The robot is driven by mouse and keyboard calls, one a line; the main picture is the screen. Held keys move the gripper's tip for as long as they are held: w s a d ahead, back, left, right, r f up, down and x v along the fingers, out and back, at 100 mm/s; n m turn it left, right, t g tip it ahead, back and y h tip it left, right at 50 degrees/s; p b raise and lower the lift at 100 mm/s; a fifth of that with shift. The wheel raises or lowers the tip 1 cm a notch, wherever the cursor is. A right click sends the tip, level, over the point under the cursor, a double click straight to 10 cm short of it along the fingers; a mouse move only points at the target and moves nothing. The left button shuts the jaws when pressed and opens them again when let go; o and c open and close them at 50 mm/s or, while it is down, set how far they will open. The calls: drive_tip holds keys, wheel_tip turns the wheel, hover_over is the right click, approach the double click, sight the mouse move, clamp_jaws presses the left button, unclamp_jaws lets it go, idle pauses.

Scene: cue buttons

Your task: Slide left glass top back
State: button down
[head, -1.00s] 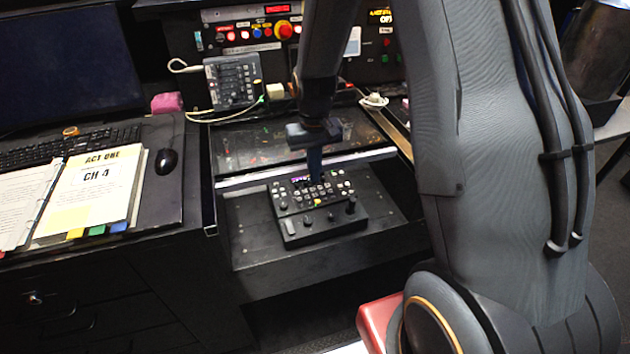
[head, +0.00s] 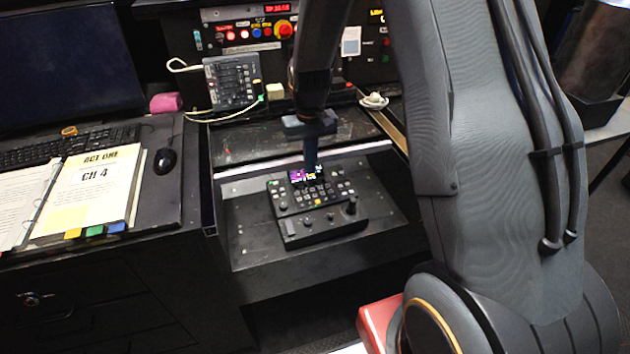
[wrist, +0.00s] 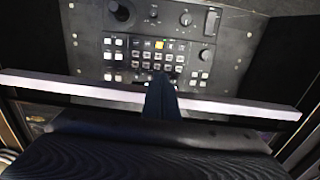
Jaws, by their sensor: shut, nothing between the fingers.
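The glass top (head: 243,146) is a dark, dusty panel with a pale front edge, covering the back part of the black recess left of my arm. In the wrist view its pale edge (wrist: 70,87) runs across the picture. My gripper (head: 311,167) is shut and empty, pointing down at the front edge near its middle. In the wrist view the shut fingers (wrist: 162,97) cross the edge; whether they touch it I cannot tell. The control panel (head: 318,205) with buttons and a small screen lies uncovered in front of the edge.
A desk with an open binder (head: 85,195), mouse (head: 165,160) and keyboard (head: 70,147) is on the left. Behind the glass stand a grey button box (head: 231,82), a cable and a small white object (head: 373,101). A rail borders the recess on the right.

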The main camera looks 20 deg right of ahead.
drive_tip(key=shift+w+b, duration=1)
drive_tip(key=shift+w, duration=2.7)
drive_tip(key=shift+w+b, duration=1.95)
drive_tip(key=shift+w, duration=2.5)
drive_tip(key=shift+w+b, duration=0.9)
drive_tip(key=shift+w, duration=0.8)
drive_tip(key=shift+s+r+p, duration=0.1)
drive_tip(key=shift+s+p, duration=0.9)
drive_tip(key=shift+s, duration=0.4)
drive_tip(key=shift+r+p, duration=2.05)
drive_tip(key=shift+r, duration=2.4)
